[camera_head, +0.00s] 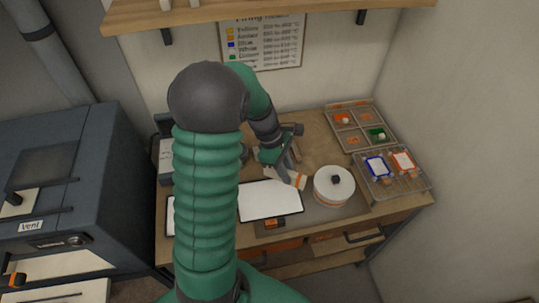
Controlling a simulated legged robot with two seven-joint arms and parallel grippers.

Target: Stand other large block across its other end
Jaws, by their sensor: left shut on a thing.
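My left arm comes up from the bottom and hides much of the bench's left side. My left gripper (290,176) points down over the middle of the bench, just left of the round white pot. It is shut on a small pale piece with orange on it (299,181). This piece is small and partly covered by the fingers, so I cannot tell its exact shape or whether it touches the bench. No second large block can be clearly made out. My right gripper is not in view.
A white sheet or tile (270,201) lies left of the lidded round pot (333,186). At right are a wire rack (413,187) with blue- and red-edged pieces and a compartment tray (361,127). A dark kiln-like box (60,190) stands left. A shelf (270,13) hangs above.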

